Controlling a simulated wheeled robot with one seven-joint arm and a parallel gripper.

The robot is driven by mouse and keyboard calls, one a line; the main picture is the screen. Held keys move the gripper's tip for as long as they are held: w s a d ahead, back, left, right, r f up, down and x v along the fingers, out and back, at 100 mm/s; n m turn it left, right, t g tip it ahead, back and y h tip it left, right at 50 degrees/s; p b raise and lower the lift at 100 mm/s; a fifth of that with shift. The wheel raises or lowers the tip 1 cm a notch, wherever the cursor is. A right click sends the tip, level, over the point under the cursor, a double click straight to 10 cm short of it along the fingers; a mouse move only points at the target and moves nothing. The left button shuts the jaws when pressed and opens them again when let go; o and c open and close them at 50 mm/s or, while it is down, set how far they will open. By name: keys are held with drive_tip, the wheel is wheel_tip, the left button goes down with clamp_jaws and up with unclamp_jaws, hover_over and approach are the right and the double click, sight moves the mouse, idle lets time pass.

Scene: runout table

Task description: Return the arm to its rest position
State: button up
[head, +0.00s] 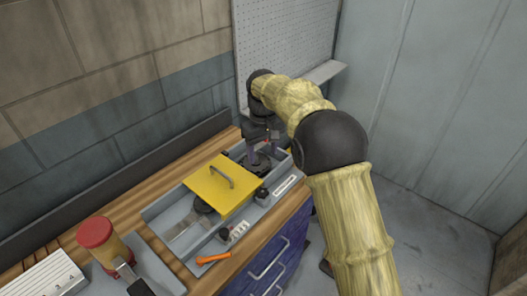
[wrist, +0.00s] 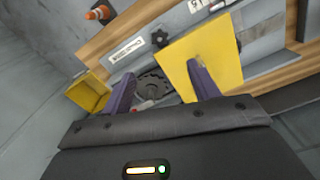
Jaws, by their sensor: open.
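My gripper (head: 262,160) points down over the far right end of the grey tray on the bench, with my arm reaching in from the right. In the wrist view its two purple fingers (wrist: 163,88) stand apart, with nothing visibly held between them. A yellow cover plate (head: 214,184) with a grey handle lies across the middle of the tray (head: 155,212), right beside the gripper; it also shows in the wrist view (wrist: 222,68). A dark round disc (wrist: 154,86) lies beyond the fingers. The gap between fingertips and disc is hard to judge.
The wooden bench (head: 172,164) runs along a block wall. A red-topped cylinder (head: 96,235) and an orange-handled tool (head: 213,258) are near the front. A pegboard (head: 285,40) with a shelf stands behind my arm. Open floor (head: 440,240) lies to the right.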

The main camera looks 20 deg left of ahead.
drive_tip(key=shift+r, duration=0.1)
idle(0.4)
drive_tip(key=s+d+f+m+t, duration=0.1)
drive_tip(key=s+d+m, duration=0.35)
drive_tip(key=d, duration=0.95)
drive_tip(key=s+d+f+m+t, duration=0.1)
drive_tip(key=s+d+m, duration=0.3)
drive_tip(key=d, duration=1)
drive_tip(key=s+d+f, duration=0.1)
drive_tip(key=s+d, duration=0.2)
drive_tip(key=s, duration=0.3)
drive_tip(key=s+d+f+m, duration=0.1)
drive_tip(key=s+d, duration=0.3)
drive_tip(key=s, duration=0.2)
drive_tip(key=shift+t, duration=0.3)
drive_tip(key=shift+d, duration=0.1)
